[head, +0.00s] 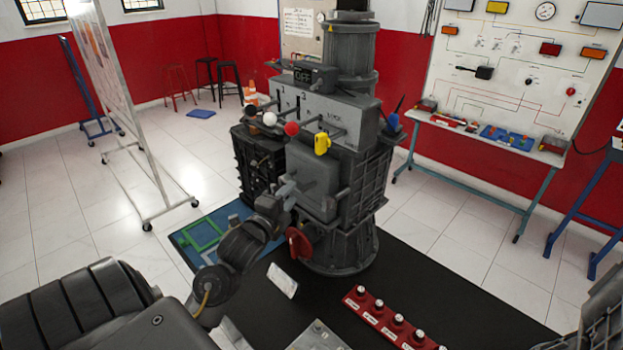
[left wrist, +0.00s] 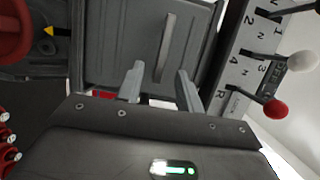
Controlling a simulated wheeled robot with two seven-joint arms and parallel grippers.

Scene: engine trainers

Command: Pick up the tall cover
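The tall cover appears to be the grey box-like panel (head: 318,184) on the front of the engine trainer, under the row of levers. In the left wrist view this cover (left wrist: 115,45) carries a raised bar handle (left wrist: 166,48). My left gripper (head: 287,190) is at the cover's left side in the head view. In the left wrist view its two fingers (left wrist: 160,84) are apart, with the handle ahead, roughly in line with the gap. Nothing is held, and I cannot tell whether the fingertips touch the cover. My right gripper is not in view.
Levers with white, red and yellow knobs (head: 321,144) stick out just above the cover. A red wheel-like part (head: 299,243) sits below it. A red strip with several knobs (head: 388,320) and a white card (head: 283,281) lie on the black surface (head: 455,318), which has bare room at right.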

